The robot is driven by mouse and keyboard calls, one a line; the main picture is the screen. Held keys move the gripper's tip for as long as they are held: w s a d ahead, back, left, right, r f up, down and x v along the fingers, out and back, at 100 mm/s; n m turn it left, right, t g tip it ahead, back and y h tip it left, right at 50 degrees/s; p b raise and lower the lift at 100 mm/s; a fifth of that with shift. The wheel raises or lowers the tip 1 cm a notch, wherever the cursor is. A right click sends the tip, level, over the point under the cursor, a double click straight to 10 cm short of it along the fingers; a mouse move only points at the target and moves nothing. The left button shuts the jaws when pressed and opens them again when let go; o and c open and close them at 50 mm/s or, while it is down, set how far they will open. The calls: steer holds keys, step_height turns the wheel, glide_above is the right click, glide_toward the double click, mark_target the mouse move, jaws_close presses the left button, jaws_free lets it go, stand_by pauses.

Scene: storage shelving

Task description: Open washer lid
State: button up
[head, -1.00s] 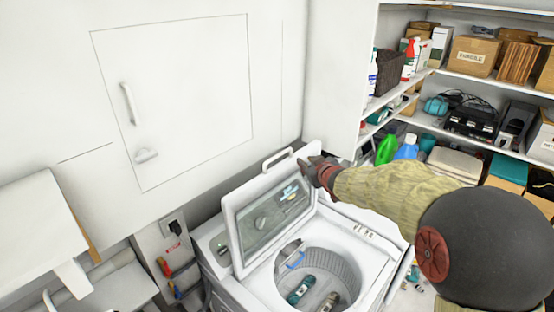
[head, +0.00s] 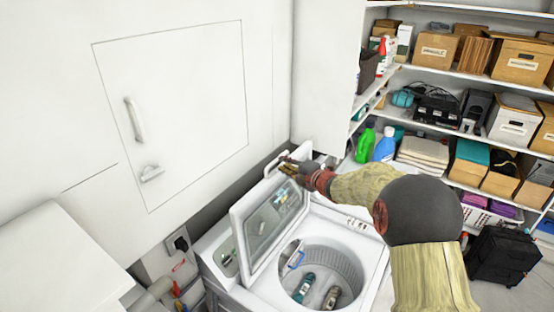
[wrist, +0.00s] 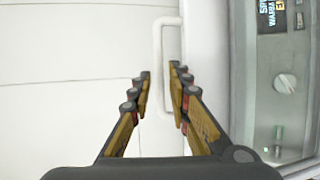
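The white washer (head: 372,250) stands at the lower middle of the head view. Its lid (head: 268,218), a white frame with a clear window, is raised and leans back, leaving the drum uncovered. A white bar handle (head: 275,160) sits at the lid's upper edge; it also shows in the wrist view (wrist: 157,50). My gripper (head: 289,166) is at the lid's top edge beside the handle. In the wrist view, its fingers (wrist: 160,72) are apart, with part of the handle between or just behind their tips. Contact cannot be told.
Two bottle-like items (head: 304,287) lie in the drum. A white wall with a panel (head: 180,110) rises close behind the washer. Shelves with boxes (head: 435,48) and bottles (head: 385,146) stand at right. A white surface (head: 60,265) is at lower left.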

mark_target(277, 160)
steer(key=p+x, duration=0.1)
steer(key=x, duration=0.4)
steer(key=shift+w+a+f, duration=0.1)
steer(key=shift+w+a, duration=0.15)
steer(key=shift+w, duration=0.1)
steer(key=shift+c, duration=0.8)
jaws_close()
